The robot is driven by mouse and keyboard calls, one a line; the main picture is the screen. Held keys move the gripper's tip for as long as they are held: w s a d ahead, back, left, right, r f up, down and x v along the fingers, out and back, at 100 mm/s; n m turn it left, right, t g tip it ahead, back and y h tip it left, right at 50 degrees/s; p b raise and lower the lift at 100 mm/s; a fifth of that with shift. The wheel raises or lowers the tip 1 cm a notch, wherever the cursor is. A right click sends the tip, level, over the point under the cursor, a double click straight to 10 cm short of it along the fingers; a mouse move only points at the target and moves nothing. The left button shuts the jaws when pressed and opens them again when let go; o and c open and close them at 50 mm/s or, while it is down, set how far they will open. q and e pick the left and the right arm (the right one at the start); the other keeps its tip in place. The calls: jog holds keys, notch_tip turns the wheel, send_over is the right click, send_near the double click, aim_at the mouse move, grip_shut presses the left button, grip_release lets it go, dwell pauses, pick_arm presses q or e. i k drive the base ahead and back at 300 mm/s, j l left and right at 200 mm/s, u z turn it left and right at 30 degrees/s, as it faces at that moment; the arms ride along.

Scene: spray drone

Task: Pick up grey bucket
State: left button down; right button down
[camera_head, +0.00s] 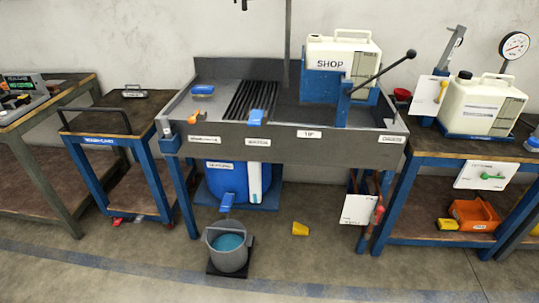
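The grey bucket (228,251) stands upright on a dark square pad on the floor, in front of the sink bench in the head view. It holds blue-green liquid. Neither of my grippers shows in this view.
The sink bench (280,149) stands behind the bucket, with a blue drum (227,182) below it. A yellow piece (300,229) lies on the floor to the right. A blue-framed cart (122,125) stands left, a workbench (470,147) right. The front floor is clear.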

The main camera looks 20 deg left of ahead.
aim_at(227, 241)
jog(key=j+u, duration=0.15)
jog(key=u, duration=0.3)
jog(key=k+j+u, duration=0.1)
jog(key=u, duration=0.35)
jog(key=j, duration=0.05)
